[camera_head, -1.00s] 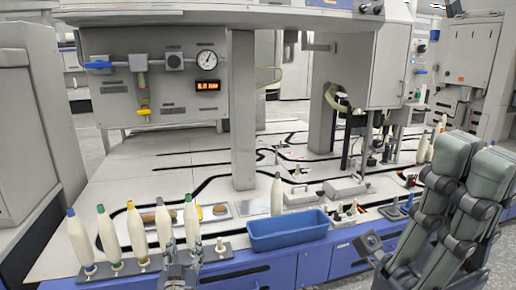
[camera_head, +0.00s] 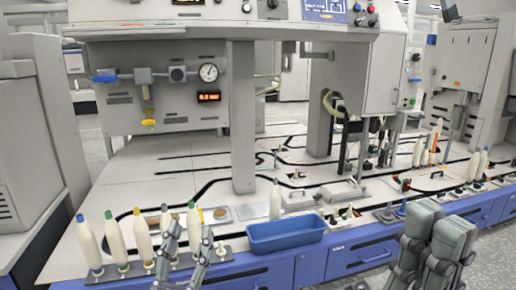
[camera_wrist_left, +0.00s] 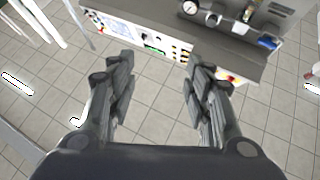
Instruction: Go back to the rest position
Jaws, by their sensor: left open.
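My left gripper (camera_head: 188,240) is at the bottom of the head view, in front of the row of bobbins. Its two fingers point up and stand apart. The left wrist view shows the same gripper (camera_wrist_left: 160,75) open, with nothing between its fingers. My right gripper (camera_head: 434,225) is large at the lower right of the head view, its grey-green fingers side by side. I cannot tell how far apart they are, and I see nothing held in it.
White bobbins with coloured tips (camera_head: 115,240) stand in a row at the front left of the machine deck. A blue tray (camera_head: 286,234) sits to their right, with one bobbin (camera_head: 276,200) behind it. A grey column (camera_head: 243,120) rises from the deck. More bobbins stand at the right.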

